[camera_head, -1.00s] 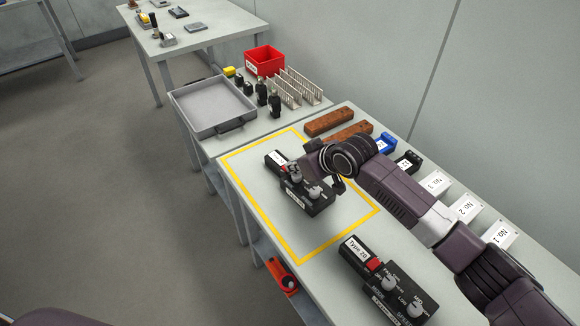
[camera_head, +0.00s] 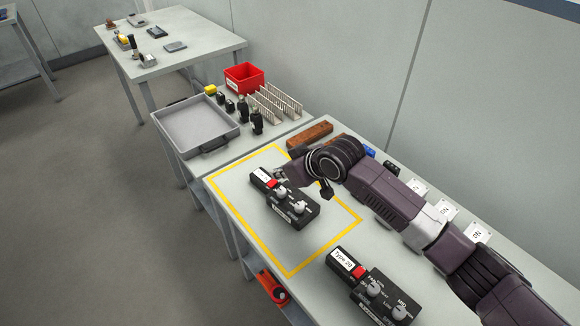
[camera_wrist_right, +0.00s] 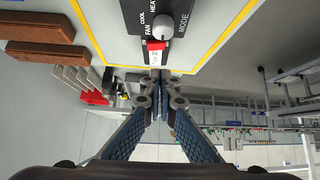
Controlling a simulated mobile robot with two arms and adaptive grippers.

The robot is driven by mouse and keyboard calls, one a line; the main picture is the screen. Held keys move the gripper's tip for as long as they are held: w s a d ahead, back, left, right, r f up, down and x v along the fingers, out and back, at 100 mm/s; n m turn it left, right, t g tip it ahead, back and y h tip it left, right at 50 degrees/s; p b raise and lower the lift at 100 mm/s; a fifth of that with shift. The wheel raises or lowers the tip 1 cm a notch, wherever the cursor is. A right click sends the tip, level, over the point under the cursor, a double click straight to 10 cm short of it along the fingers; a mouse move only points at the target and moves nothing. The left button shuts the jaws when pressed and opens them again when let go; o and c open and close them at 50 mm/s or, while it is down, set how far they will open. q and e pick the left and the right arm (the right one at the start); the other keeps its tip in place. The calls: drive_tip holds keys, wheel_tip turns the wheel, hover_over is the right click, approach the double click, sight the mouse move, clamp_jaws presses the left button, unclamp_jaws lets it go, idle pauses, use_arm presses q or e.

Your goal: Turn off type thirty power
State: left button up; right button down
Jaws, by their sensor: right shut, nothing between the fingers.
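A black control box (camera_head: 291,211) with two grey knobs, a red switch (camera_head: 272,184) and a white label (camera_head: 262,175) lies inside the yellow outline. Its label is too small to read in the head view. My right gripper (camera_head: 279,173) is shut and empty at the label end of this box. In the right wrist view the shut fingertips (camera_wrist_right: 158,76) are beside the label, close to the red switch (camera_wrist_right: 155,45); contact cannot be told. The switch's position is unclear. My left gripper is out of view.
A second black box (camera_head: 368,292), labelled Type 20, lies nearer the front. White numbered blocks (camera_head: 446,210) and brown bars (camera_head: 309,134) line the wall side. A grey tray (camera_head: 183,143) and red bin (camera_head: 244,77) stand farther back.

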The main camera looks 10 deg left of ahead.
drive_tip(key=v, duration=0.8)
drive_tip(key=shift+s+b, duration=0.2)
drive_tip(key=shift+b, duration=0.2)
drive_tip(key=shift+a+f, duration=0.15)
drive_tip(key=shift+a, duration=0.05)
drive_tip(key=shift+s+f, duration=0.1)
